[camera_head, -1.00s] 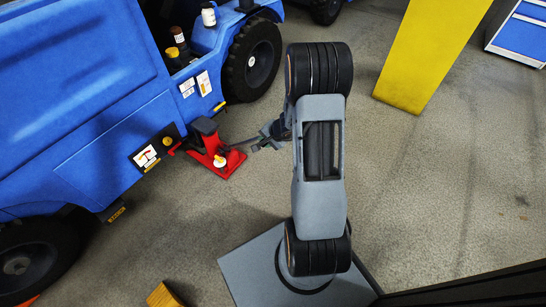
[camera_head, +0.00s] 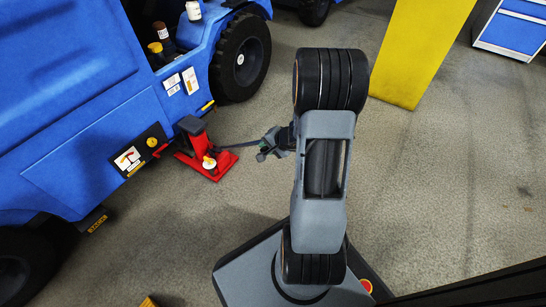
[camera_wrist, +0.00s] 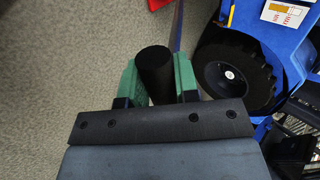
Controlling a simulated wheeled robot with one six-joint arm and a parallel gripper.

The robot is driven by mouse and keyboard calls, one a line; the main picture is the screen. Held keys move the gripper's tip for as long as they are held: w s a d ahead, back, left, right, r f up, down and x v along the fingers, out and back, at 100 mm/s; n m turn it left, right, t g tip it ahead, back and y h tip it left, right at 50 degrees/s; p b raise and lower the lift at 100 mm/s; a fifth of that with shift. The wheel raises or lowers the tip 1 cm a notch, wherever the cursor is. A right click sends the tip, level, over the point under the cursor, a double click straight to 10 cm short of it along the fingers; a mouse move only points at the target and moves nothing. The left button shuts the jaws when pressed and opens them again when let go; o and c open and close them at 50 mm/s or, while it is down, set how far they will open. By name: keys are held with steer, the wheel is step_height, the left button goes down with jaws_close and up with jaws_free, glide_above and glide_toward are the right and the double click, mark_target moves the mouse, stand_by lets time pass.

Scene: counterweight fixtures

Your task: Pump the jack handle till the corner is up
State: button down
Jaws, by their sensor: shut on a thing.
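A red jack (camera_head: 205,155) stands on the floor against the side of the blue vehicle (camera_head: 90,90), by its lower edge. The jack's dark handle (camera_head: 240,145) reaches right from it to my gripper (camera_head: 268,146). In the wrist view, the green fingers of my gripper (camera_wrist: 157,80) are shut on the handle's black end (camera_wrist: 154,68), one finger on each side. Part of the red jack (camera_wrist: 157,4) shows at the top edge of the wrist view. How the jack's top meets the vehicle is hard to make out.
A front wheel (camera_head: 241,55) of the vehicle is beyond the jack. A yellow post (camera_head: 415,50) stands at the back right, with a blue cabinet (camera_head: 512,28) behind it. Open floor (camera_head: 440,190) lies to the right of my arm.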

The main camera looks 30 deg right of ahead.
steer(key=s+d+f+t+y, duration=0.1)
steer(key=s+d+f+t, duration=0.1)
steer(key=s+f, duration=0.3)
step_height(320, 180, down, 3)
steer(key=shift+f, duration=0.1)
steer(key=shift+d, duration=0.15)
steer(key=w+r+p, duration=0.1)
steer(key=r+p, duration=0.2)
steer(key=w+a+r+g+p, duration=0.1)
steer(key=w+r+p, duration=0.1)
steer(key=r+p, duration=0.1)
steer(key=w+a+r+g+h+p, duration=0.1)
steer(key=w+r+p, duration=0.1)
steer(key=r, duration=0.1)
steer(key=shift+a+p, duration=0.25)
steer(key=shift+p, duration=0.15)
steer(key=shift+w+a+r+p, duration=0.15)
steer(key=shift+w+r+p, duration=0.15)
steer(key=shift+w+p, duration=0.1)
steer(key=w+a+r+g+h+p, duration=0.1)
steer(key=w+a+r+g+p, duration=0.2)
steer(key=w+r+p, duration=0.4)
steer(key=w+p, duration=0.1)
steer(key=p, duration=0.8)
steer(key=shift+a+r+p, duration=0.25)
steer(key=shift+r+p, duration=0.05)
